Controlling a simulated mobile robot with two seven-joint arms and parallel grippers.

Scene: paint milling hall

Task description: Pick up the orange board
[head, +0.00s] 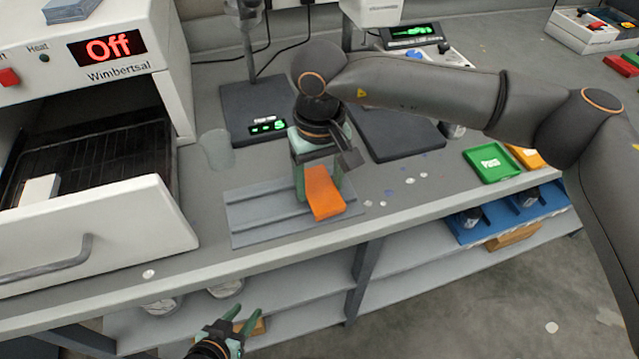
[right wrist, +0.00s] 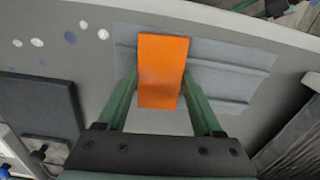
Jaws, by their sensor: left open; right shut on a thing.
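The orange board (head: 324,194) is a flat rectangular piece at the grey ribbed mat (head: 255,215) on the bench. My right gripper (head: 321,178) is over the mat with its green fingers on either side of the board, shut on it. In the right wrist view the board (right wrist: 162,70) lies between the two fingers (right wrist: 160,95), with the mat (right wrist: 228,82) behind it. I cannot tell whether the board still touches the mat. My left gripper (head: 243,322) is open and empty, low in front of the bench by the lower shelf.
An oven marked Off (head: 110,48) with an open drawer (head: 95,240) stands at the left. Dark-based instruments (head: 255,105) stand behind the mat. A green tray (head: 490,162) lies to the right. Blue trays (head: 470,230) sit on the shelf below.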

